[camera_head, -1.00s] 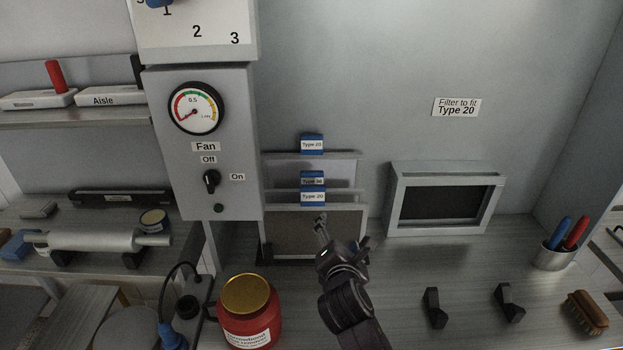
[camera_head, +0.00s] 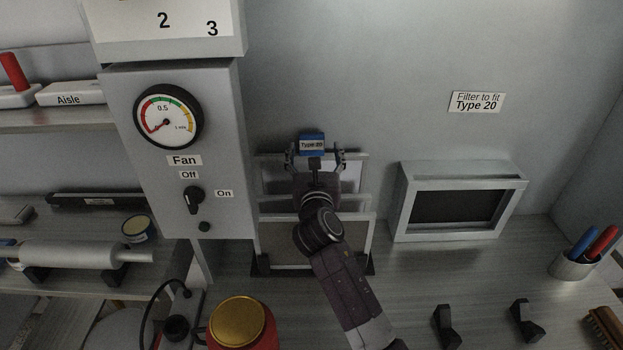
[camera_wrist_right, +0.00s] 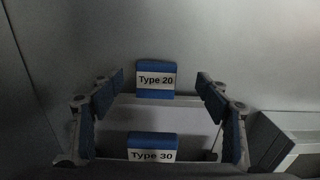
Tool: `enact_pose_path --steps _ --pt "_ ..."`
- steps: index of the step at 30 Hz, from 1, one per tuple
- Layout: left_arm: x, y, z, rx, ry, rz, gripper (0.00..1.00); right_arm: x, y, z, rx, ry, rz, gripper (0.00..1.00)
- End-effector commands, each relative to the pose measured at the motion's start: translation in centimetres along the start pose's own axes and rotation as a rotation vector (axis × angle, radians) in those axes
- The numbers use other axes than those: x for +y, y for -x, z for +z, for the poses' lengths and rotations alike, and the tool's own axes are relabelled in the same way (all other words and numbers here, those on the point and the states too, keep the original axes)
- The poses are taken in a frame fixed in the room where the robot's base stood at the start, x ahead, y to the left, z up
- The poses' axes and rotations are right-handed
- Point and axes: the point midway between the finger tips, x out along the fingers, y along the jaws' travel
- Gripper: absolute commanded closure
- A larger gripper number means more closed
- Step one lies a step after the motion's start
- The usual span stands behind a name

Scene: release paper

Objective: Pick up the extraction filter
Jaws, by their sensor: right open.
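The rear filter's blue tab, labelled Type 20 (camera_head: 311,145), stands upright at the back of the filter rack and also shows in the right wrist view (camera_wrist_right: 155,79). A second blue tab, labelled Type 30 (camera_wrist_right: 152,148), sits lower and nearer in the wrist view; my arm hides it in the head view. My right gripper (camera_head: 315,160) is open, with one finger on each side of the Type 20 tab, apart from it. I cannot tell whether the fingertips reach its depth. My left gripper is out of view.
The filter housing (camera_head: 400,205) with a dark opening stands right of the rack, below a "Filter to fit Type 20" sign (camera_head: 477,102). The fan control box (camera_head: 225,150) is close on the left. A red jar (camera_head: 262,338) stands in front.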

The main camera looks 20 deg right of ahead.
Motion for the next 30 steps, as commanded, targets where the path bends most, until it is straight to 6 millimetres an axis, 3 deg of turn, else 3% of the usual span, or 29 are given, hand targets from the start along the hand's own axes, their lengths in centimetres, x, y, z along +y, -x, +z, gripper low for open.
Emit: enact_pose_path --steps 3,6,11,18,24,30 --pt "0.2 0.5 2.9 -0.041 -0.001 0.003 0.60 0.1 -0.8 0.1 0.001 -0.002 -0.001 0.30" --pt "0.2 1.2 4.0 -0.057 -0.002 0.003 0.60 0.4 -1.9 0.4 0.002 -0.004 0.000 0.30" --pt "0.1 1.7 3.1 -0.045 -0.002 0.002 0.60 0.6 -4.0 0.4 0.001 -0.002 -0.001 0.30" --pt "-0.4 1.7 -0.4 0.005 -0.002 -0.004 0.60 0.6 -5.5 0.2 0.002 -0.003 0.000 0.30" --pt "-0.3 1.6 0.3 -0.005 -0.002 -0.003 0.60 0.6 -5.5 0.2 0.001 -0.003 0.000 0.30" --pt "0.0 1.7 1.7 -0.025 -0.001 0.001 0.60 0.6 -5.4 0.2 0.001 -0.002 0.000 0.52"
